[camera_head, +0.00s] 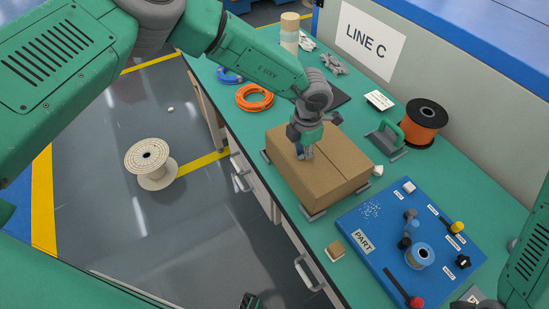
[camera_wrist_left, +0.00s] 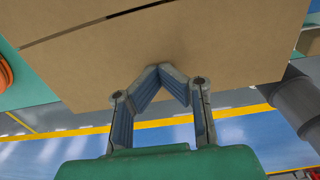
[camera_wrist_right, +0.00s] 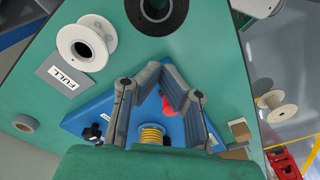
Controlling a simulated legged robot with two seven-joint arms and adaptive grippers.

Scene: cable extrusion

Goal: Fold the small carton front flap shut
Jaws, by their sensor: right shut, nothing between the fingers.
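The brown carton (camera_head: 336,178) stands on the green bench, its top panels lying nearly flat with a seam across them. My left gripper (camera_head: 306,153) is at the carton's top, fingers pointing down. In the left wrist view, the fingertips (camera_wrist_left: 158,69) meet, with nothing visible between them, at or just over a cardboard panel (camera_wrist_left: 220,50); contact is hard to tell. A dark slit runs along the panel's far edge. My right gripper (camera_wrist_right: 160,66) is shut and empty over the blue board (camera_wrist_right: 90,118), away from the carton.
Metal corner brackets (camera_head: 312,214) sit around the carton's base. The blue PART board (camera_head: 385,265) with knobs and a spool lies at the right. An orange cable coil (camera_head: 254,98) lies beyond the carton.

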